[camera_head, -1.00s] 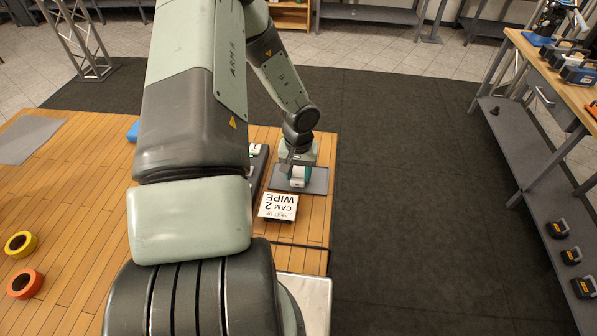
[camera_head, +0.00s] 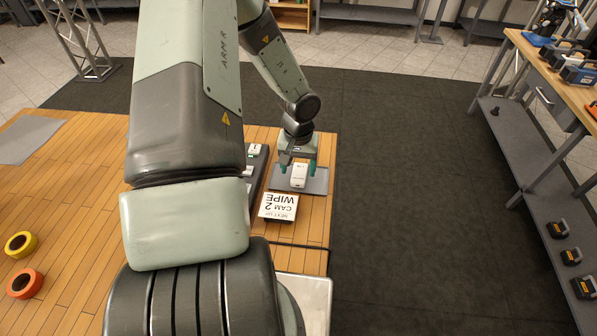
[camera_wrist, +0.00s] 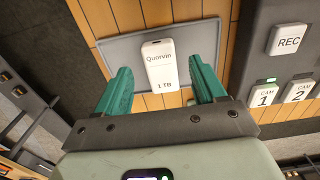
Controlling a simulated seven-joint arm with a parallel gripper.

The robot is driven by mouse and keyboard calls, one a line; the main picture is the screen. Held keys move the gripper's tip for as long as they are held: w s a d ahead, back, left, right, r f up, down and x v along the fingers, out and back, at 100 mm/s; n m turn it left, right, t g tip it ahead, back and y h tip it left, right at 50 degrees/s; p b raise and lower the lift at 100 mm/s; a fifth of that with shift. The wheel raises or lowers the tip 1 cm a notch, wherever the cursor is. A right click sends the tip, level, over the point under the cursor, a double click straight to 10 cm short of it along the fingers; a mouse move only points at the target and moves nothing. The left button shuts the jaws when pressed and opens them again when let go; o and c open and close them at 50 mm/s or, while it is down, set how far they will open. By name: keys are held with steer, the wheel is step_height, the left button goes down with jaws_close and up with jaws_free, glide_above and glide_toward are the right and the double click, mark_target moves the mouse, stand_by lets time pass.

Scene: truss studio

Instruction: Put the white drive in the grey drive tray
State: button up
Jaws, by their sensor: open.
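The white drive (camera_head: 299,175), marked "Quorvin 1 TB" in the wrist view (camera_wrist: 159,62), lies on the grey drive tray (camera_head: 319,183). In the wrist view the tray (camera_wrist: 120,48) shows on both sides of the drive, and the drive's near end is close to the tray's near edge. My gripper (camera_head: 299,169) is open, with a green finger on each side of the drive. In the wrist view a gap shows between each finger of the gripper (camera_wrist: 160,68) and the drive.
A white sign reading "CAM 2 WIPE" (camera_head: 278,207) stands just in front of the tray. A dark switcher box (camera_wrist: 272,70) with REC and CAM buttons is beside the tray. Yellow tape (camera_head: 21,244) and orange tape (camera_head: 25,283) lie far left on the wooden table.

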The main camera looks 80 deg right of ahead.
mark_target(299, 177)
step_height(299, 177, up, 9)
steer(key=shift+r, duration=0.15)
stand_by(0.4)
